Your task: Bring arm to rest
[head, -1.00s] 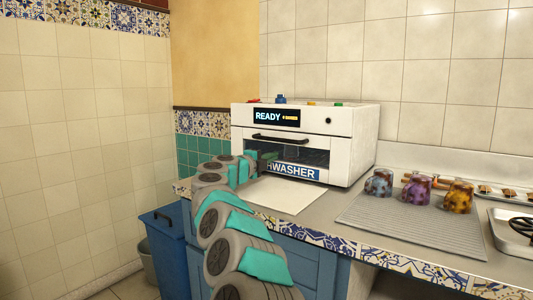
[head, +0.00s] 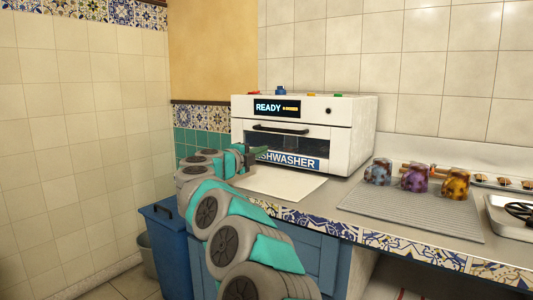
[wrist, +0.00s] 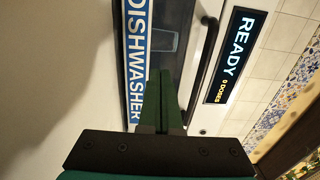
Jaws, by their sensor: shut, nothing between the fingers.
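My gripper (head: 257,151) is at the end of my grey and teal arm, in front of the left part of the white dishwasher (head: 357,137). In the wrist view its green fingers (wrist: 161,105) are together with nothing between them. They point toward the dishwasher front, beside the "DISHWASHER" label (wrist: 136,60) and the dark handle (wrist: 207,70). The dishwasher door is closed and its display (head: 277,108) reads "READY". My gripper covers the left end of the label in the head view. I cannot tell the exact gap between the fingers and the door.
A white mat (head: 285,184) lies on the counter before the dishwasher. Several patterned cups (head: 415,178) stand on a grey ribbed mat (head: 400,214) at right, near a metal tray (head: 497,226). A blue bin (head: 165,235) stands on the floor at left.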

